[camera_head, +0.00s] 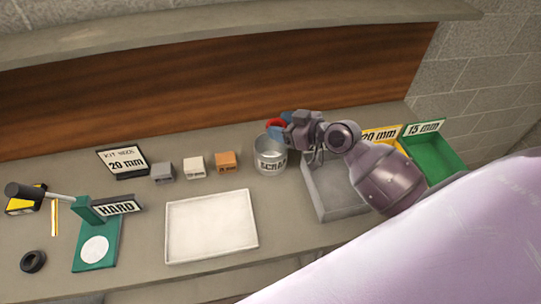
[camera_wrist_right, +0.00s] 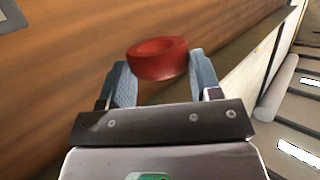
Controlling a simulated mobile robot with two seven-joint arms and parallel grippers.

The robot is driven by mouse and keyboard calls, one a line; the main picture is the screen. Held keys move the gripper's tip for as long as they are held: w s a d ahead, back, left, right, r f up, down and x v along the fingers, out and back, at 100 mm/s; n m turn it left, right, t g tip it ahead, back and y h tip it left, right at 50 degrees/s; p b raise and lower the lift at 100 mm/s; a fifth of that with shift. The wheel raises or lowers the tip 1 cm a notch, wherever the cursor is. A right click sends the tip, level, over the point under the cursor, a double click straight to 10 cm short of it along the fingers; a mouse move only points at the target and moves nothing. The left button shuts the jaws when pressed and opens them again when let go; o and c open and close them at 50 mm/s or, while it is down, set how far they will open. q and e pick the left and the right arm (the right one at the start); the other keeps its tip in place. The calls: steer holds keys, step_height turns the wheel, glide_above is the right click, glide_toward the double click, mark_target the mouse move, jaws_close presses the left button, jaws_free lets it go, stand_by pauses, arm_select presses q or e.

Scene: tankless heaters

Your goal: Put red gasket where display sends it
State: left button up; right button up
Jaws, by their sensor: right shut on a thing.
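The red gasket (camera_head: 274,123) is held by my right gripper (camera_head: 283,127) above the metal can marked SCRAP (camera_head: 268,162), its lettering partly unclear. In the right wrist view the red gasket (camera_wrist_right: 158,62) sits between the blue fingers of my right gripper (camera_wrist_right: 163,78). The green tester (camera_head: 85,250) has a display (camera_head: 117,206) reading HARD. A dark sign (camera_head: 123,160) reads 20 mm, with smaller text above it. The grey bin (camera_head: 352,210), yellow 20 mm bin (camera_head: 381,134) and green 15 mm bin (camera_head: 440,160) are at right, partly hidden by my arm. My left gripper is out of view.
A white tray (camera_head: 211,196) lies empty at centre front. Grey (camera_head: 162,173), white (camera_head: 194,167) and orange (camera_head: 226,161) blocks stand behind it. A black ring (camera_head: 33,261) and a yellow-black tape measure (camera_head: 20,205) lie at left. A wooden back panel (camera_head: 200,90) rises behind the bench.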

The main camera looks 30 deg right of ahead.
steer(key=shift+f+b, duration=0.45)
steer(key=shift+f, duration=0.45)
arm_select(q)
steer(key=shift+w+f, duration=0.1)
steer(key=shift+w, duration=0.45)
arm_select(e)
steer(key=o, duration=1)
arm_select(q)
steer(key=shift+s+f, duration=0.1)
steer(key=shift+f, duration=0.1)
